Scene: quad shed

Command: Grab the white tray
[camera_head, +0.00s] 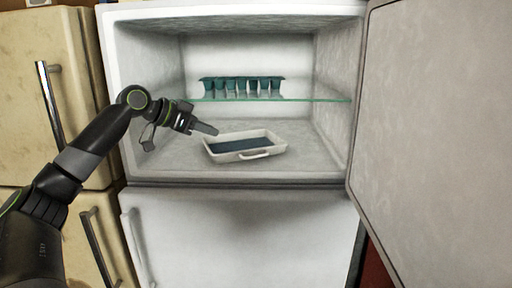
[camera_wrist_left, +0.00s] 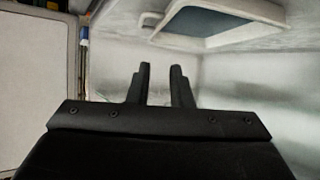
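The white tray (camera_head: 228,157) sits on the floor of the open upper compartment of the fridge. It is shallow, with a dark blue inside and a handle at its front. In the left wrist view the tray (camera_wrist_left: 240,39) shows at the top, partly cut off by the frame. My left gripper (camera_head: 212,129) is inside the compartment, just above and beside the tray's back left corner. Its fingers (camera_wrist_left: 163,85) stand apart with a gap and nothing between them. It does not appear to touch the tray. My right gripper is not in view.
A glass shelf (camera_head: 320,100) above the tray holds a teal ice-cube tray (camera_head: 243,84). The open fridge door (camera_head: 440,130) stands at the right. A cream cabinet (camera_head: 60,90) with metal handles is at the left. The compartment floor right of the tray is clear.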

